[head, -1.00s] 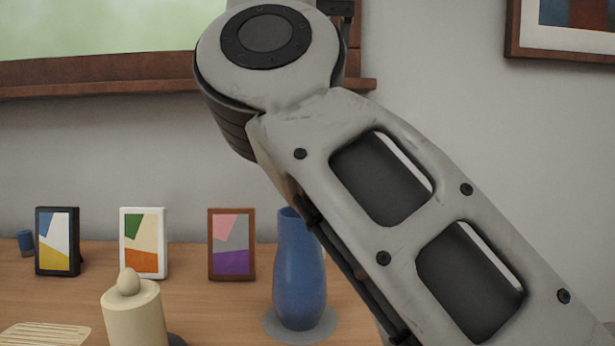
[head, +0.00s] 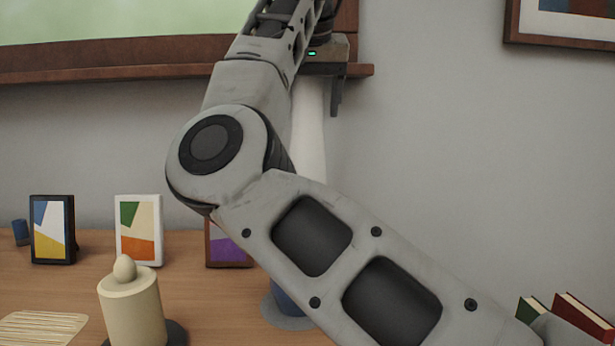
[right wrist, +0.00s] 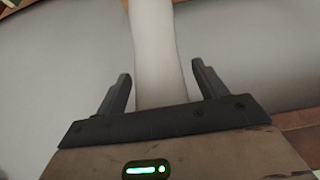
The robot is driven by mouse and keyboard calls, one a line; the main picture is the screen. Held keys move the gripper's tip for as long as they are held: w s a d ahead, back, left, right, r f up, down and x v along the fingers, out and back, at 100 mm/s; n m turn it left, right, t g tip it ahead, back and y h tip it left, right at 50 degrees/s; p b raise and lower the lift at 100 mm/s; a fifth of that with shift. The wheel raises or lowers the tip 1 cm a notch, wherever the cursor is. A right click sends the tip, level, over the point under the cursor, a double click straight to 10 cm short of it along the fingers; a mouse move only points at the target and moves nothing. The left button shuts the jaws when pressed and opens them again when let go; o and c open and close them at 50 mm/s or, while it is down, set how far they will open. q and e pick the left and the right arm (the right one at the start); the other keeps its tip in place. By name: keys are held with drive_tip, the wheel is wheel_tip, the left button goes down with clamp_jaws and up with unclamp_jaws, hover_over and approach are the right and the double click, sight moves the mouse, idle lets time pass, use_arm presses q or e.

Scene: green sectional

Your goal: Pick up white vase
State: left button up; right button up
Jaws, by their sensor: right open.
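The white vase (head: 310,135) is a tall pale column in the head view, behind my right arm, which hides its lower part. My right gripper (head: 325,88) is at its upper part, with one dark finger showing just right of it. In the right wrist view the vase (right wrist: 157,45) runs up between the two open fingers of the gripper (right wrist: 161,76). I see gaps on both sides near the tips; I cannot tell whether it is touched. My left gripper is not in view.
A blue vase (head: 288,303) on a grey disc (head: 272,312) is mostly hidden by my arm. A cream lidded jar (head: 133,308), several picture frames (head: 138,230) and a small blue cup (head: 20,232) stand on the wooden top (head: 200,268). Books (head: 572,318) are at the right.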

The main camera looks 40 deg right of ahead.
clamp_jaws()
drive_tip(key=shift+r, duration=0.1)
